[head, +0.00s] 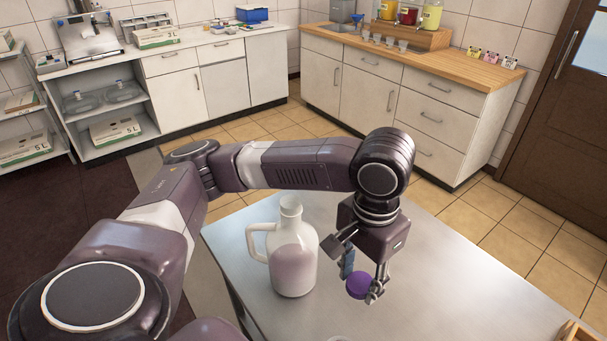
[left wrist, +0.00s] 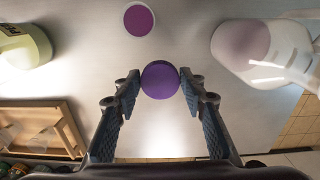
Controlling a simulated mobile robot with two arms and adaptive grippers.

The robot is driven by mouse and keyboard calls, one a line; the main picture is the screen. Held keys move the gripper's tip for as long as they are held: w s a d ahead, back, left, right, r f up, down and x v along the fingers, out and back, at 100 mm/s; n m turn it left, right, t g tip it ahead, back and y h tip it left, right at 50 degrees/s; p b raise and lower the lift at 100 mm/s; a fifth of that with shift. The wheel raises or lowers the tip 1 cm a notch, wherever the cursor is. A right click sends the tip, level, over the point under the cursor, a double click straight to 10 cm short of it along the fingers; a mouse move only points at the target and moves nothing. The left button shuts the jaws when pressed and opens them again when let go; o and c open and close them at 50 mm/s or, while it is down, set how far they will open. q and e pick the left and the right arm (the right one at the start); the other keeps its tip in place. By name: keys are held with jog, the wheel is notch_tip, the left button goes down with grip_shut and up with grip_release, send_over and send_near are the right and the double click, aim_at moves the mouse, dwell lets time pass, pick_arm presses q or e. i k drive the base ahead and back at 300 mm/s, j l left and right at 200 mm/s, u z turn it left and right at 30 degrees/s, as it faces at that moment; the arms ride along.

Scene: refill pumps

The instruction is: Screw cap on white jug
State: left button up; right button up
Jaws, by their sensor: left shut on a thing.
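In the left wrist view the jug (left wrist: 240,50) is at the upper right, partly cut off. My left gripper (head: 361,278) is shut on a purple cap (head: 359,286), held to the right of the jug and apart from it. In the left wrist view the cap (left wrist: 160,79) sits between both fingertips. My right gripper is not in view.
In the left wrist view, a white-rimmed round thing with a purple middle (left wrist: 139,19) lies near the cap, a yellow-green container (left wrist: 22,48) is at the left, and a wooden crate (left wrist: 68,122) is below it. The table's right part (head: 470,290) is clear.

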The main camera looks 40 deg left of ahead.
aim_at(291, 244)
jog(key=k+j+u, duration=0.1)
jog(key=k+j, duration=0.35)
jog(key=j, duration=0.3)
jog(key=k+j+u, duration=0.15)
jog(key=k+j, duration=0.1)
jog(key=j, duration=0.1)
